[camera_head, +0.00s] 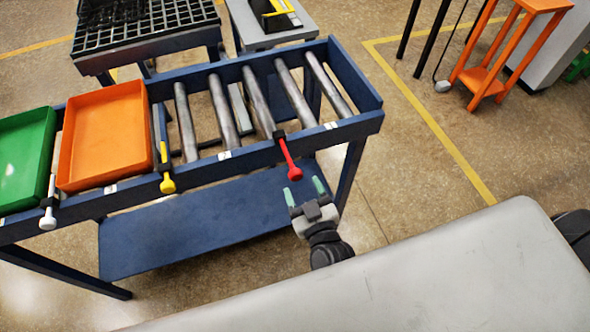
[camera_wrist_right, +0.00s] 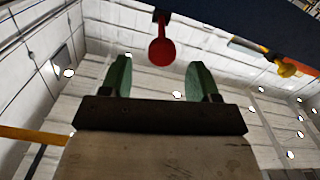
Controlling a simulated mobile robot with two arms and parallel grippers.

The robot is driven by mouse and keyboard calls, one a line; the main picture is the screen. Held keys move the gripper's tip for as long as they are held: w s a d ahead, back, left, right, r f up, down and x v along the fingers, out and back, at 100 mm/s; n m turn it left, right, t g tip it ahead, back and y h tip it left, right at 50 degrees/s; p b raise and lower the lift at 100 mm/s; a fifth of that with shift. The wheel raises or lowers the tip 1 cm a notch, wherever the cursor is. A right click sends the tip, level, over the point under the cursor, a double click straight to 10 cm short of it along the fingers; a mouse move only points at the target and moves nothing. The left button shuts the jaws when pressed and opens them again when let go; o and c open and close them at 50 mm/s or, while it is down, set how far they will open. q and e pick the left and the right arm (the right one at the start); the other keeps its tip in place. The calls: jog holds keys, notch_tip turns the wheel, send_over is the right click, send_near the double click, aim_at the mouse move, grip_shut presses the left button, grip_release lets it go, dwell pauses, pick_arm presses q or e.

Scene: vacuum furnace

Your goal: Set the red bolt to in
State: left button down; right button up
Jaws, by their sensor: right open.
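The red bolt (camera_head: 290,162) sits on the front rail of the blue roller table, toward its right end, with its round knob hanging out over the front edge. My right gripper (camera_head: 305,190) is just in front of and below the knob, with green fingertips apart and nothing between them. In the right wrist view the red bolt's knob (camera_wrist_right: 162,50) shows ahead of the open fingers (camera_wrist_right: 155,80), roughly centred between them and apart from them. My left gripper is not in either view.
A yellow bolt (camera_head: 167,178) and a white bolt (camera_head: 48,212) sit on the same rail (camera_head: 215,163). Orange (camera_head: 105,135) and green (camera_head: 22,160) trays lie on the rollers at left. A lower blue shelf (camera_head: 190,235) runs beneath. A grey surface (camera_head: 430,280) fills the foreground.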

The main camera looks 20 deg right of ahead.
aim_at(297, 178)
jog(key=w, duration=0.5)
jog(key=shift+a+p, duration=0.15)
jog(key=shift+p, duration=0.15)
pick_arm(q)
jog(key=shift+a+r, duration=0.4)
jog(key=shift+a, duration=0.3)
